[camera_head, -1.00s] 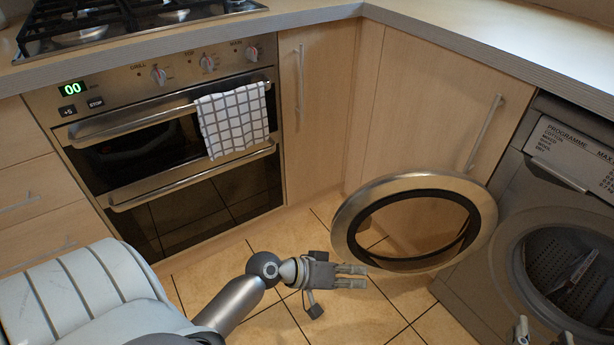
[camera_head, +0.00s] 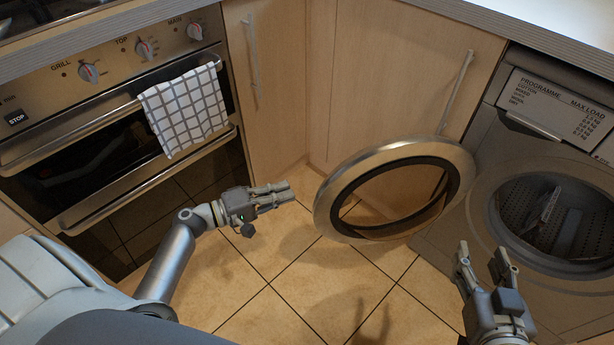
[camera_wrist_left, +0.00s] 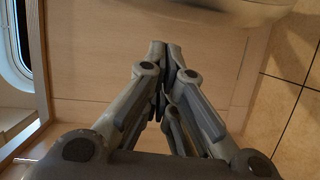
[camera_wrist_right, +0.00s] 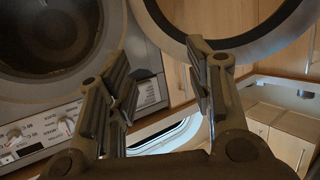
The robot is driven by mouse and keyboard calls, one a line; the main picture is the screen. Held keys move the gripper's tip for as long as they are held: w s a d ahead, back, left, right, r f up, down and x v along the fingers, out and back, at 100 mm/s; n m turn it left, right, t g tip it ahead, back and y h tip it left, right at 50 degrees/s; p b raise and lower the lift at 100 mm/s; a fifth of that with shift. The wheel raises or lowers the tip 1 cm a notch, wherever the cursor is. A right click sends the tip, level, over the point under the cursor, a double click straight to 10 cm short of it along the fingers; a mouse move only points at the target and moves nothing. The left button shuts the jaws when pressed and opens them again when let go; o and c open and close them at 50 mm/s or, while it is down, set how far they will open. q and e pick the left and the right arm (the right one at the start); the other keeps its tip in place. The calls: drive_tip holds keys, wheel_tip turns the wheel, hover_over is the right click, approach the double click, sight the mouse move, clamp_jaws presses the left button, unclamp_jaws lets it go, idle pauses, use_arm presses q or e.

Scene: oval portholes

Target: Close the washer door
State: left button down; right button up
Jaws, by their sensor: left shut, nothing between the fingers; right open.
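The washer (camera_head: 475,160) stands at the right of the head view with its drum opening (camera_head: 550,225) uncovered. Its round door (camera_head: 335,190), a metal ring with a dark inner rim, is swung wide open to the left of the opening. My left gripper (camera_head: 285,192) is shut and empty, just left of the door's left edge, with a small gap in the picture. My right gripper (camera_head: 482,255) is open and empty, in front of the washer, below and right of the door. In the right wrist view the door ring (camera_wrist_right: 255,45) shows beyond the fingers (camera_wrist_right: 160,60).
An oven (camera_head: 130,130) with a checked towel (camera_head: 185,110) on its handle is at the left. Wooden cupboards (camera_head: 370,80) stand behind the door. The tiled floor (camera_head: 300,290) between my arms is clear.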

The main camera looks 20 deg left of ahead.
use_arm(q)
drive_tip(key=w+d+r+n+t, duration=0.1)
drive_tip(key=w+d, duration=0.2)
drive_tip(key=w, duration=0.6)
drive_tip(key=s+d, duration=0.2)
drive_tip(key=s, duration=0.1)
drive_tip(key=shift+d, duration=0.2)
use_arm(e)
drive_tip(key=shift+w+a+r+t+y, duration=0.35)
drive_tip(key=shift+a+r+t, duration=0.15)
drive_tip(key=shift+r, duration=0.2)
use_arm(q)
drive_tip(key=shift+s, duration=0.1)
